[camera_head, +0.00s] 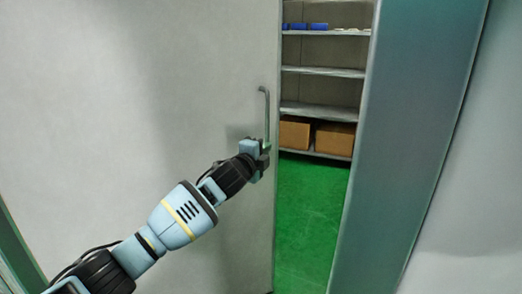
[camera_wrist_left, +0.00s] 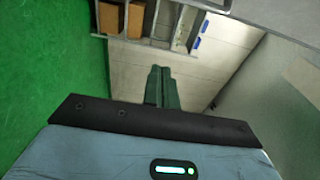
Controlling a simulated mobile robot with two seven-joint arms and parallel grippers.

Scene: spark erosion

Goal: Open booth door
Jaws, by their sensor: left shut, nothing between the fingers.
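The booth door (camera_head: 150,120) is a large pale grey panel in the head view. It stands partly open, with a gap along its right edge. Its handle (camera_head: 266,112) is a vertical grey bar near that edge. My left gripper (camera_head: 265,150) is at the handle's lower end, by the door edge; whether it touches the bar I cannot tell. In the left wrist view my left gripper (camera_wrist_left: 161,88) has its fingers together with nothing between them, pointing towards the gap. The handle does not show clearly there. My right gripper is not in view.
Through the gap is a shelf unit (camera_head: 322,72) with blue items (camera_head: 306,26) and cardboard boxes (camera_head: 334,139). The green floor (camera_head: 312,220) inside is clear. A teal frame panel (camera_head: 405,140) bounds the opening on the right.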

